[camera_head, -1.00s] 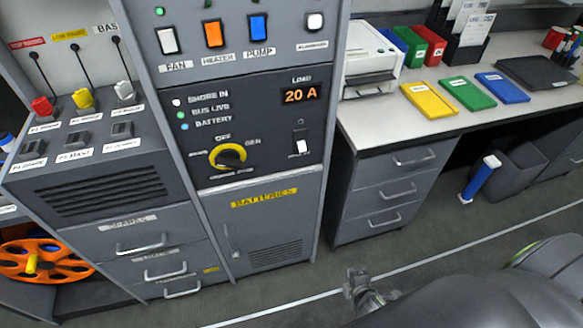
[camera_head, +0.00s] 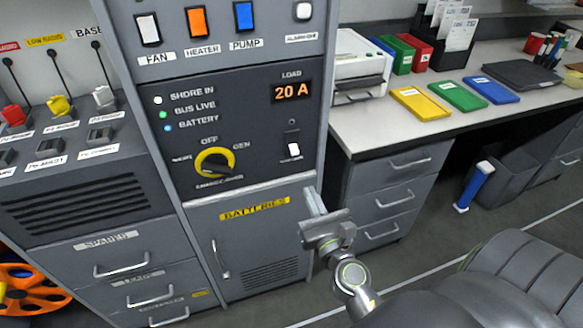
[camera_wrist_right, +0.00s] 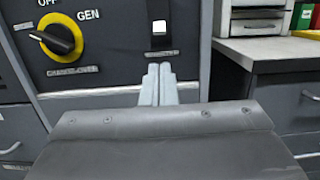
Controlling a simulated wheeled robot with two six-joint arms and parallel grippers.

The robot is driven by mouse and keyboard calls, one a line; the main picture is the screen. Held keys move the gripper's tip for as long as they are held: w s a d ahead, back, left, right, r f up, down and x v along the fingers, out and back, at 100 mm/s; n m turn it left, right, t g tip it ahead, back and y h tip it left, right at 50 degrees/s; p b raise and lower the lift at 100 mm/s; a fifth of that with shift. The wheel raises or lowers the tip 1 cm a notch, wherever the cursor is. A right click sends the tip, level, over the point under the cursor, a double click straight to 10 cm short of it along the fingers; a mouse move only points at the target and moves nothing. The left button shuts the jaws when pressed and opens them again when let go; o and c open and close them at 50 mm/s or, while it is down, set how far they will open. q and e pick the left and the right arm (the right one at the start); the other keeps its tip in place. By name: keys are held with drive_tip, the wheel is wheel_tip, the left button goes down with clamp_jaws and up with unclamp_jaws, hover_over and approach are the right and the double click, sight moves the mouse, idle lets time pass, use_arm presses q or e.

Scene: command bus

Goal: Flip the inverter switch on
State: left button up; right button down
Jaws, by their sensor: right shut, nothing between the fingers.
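The panel holds a small white rocker switch (camera_head: 293,150) on a dark plate at its lower right, below an unlit indicator. Its label is too blurred to read in the head view. The same switch (camera_wrist_right: 158,28) shows in the right wrist view, above and apart from my fingertips. My right gripper (camera_head: 315,201) is shut and empty, just below the switch, in front of the cabinet's right edge. Its two pale fingers (camera_wrist_right: 158,84) lie together, pointing up at the panel. My left gripper is not in view.
Several coloured rocker switches line the panel top. A desk (camera_head: 375,125) with drawers stands to the right, and a grey seat (camera_head: 510,268) is at lower right.

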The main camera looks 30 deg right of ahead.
sight(294, 149)
idle(0.3)
use_arm(q)
drive_tip(key=p, duration=0.1)
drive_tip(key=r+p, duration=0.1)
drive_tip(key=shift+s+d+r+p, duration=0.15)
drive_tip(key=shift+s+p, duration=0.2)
use_arm(e)
drive_tip(key=x, duration=1)
drive_tip(key=shift+d, duration=0.1)
use_arm(q)
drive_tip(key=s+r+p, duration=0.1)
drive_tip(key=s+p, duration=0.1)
drive_tip(key=p, duration=0.1)
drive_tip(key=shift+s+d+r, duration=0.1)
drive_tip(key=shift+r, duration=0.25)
use_arm(e)
drive_tip(key=shift+s+r+g, duration=0.1)
drive_tip(key=shift+r+g, duration=0.1)
drive_tip(key=shift+g, duration=0.1)
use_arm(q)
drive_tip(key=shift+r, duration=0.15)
